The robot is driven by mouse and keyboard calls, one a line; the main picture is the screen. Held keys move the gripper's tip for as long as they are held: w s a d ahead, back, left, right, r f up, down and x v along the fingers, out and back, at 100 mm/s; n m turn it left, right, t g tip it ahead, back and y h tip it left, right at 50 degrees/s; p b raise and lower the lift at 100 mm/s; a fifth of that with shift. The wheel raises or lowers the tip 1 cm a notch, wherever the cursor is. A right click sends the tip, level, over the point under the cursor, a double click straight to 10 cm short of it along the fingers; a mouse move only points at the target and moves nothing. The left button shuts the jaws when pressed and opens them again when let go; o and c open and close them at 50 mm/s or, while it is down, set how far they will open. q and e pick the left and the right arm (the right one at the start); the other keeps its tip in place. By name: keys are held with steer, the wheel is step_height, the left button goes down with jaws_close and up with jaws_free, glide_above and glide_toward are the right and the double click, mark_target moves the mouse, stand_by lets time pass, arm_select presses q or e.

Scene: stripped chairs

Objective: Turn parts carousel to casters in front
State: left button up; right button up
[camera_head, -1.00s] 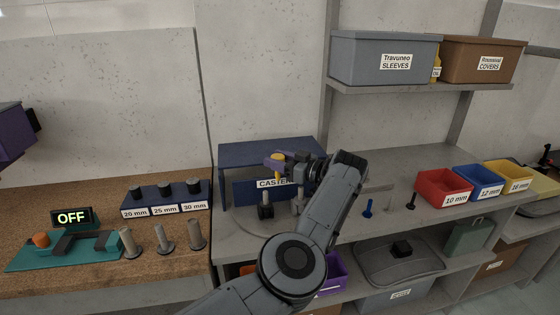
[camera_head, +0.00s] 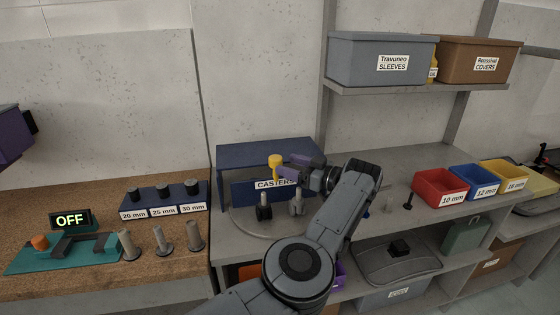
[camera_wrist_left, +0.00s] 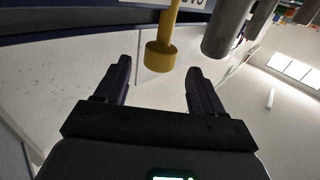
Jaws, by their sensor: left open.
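The parts carousel is a round grey turntable (camera_head: 245,222) with an upright blue panel labelled CASTERS (camera_head: 243,192) facing front. A dark caster (camera_head: 264,207) and a grey caster (camera_head: 297,203) stand upright before the panel. A yellow post with a wider knob (camera_head: 275,161) rises at the panel's top. My left gripper (camera_head: 288,164) is open just right of the knob. In the left wrist view the knob (camera_wrist_left: 159,57) shows near the fingertips, between the two fingers in the picture, with gaps on both sides. My right gripper is not in view.
A blue hood (camera_head: 262,153) stands over the carousel's back. Red (camera_head: 441,187), blue and yellow bins sit to the right. A grey sleeves box (camera_head: 350,62) is on the shelf above. A workbench with a teal fixture (camera_head: 25,259) and grey pegs lies left.

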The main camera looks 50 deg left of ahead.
arm_select(q)
steer(key=shift+v, duration=2.6)
